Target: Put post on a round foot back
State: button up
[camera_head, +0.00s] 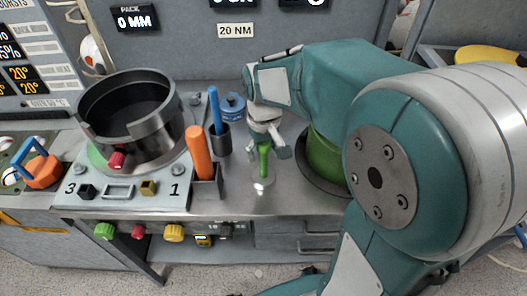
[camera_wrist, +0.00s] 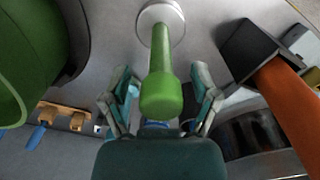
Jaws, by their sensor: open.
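The post is green and stands upright on a pale round foot (camera_head: 263,187) on the grey bench. The green post (camera_head: 264,160) shows just below my gripper (camera_head: 270,138) in the head view. In the wrist view the green post (camera_wrist: 161,75) lies between the two fingers of my gripper (camera_wrist: 163,98), with its round foot (camera_wrist: 160,14) at the top edge. My gripper is open, with a finger on each side of the post and a visible gap on both sides.
An orange handle (camera_head: 198,152) stands in a dark holder left of the post. A blue rod (camera_head: 215,110) stands in a black cup behind it. A large green cylinder (camera_head: 325,157) on a dark dish is close on the right. A metal drum (camera_head: 128,115) stands further left.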

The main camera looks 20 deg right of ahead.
notch_tip(320, 180, up, 11)
jog(key=shift+f, duration=0.15)
jog(key=shift+s+r, duration=0.2)
jog(key=shift+r, duration=0.25)
jog(key=s+f+m+t, duration=0.1)
jog(key=s+f+t, duration=0.2)
jog(key=s, duration=1)
jog(key=t, duration=0.2)
jog(key=shift+s+m+t, duration=0.3)
jog(key=shift+s+m, duration=0.05)
jog(key=shift+m, duration=0.05)
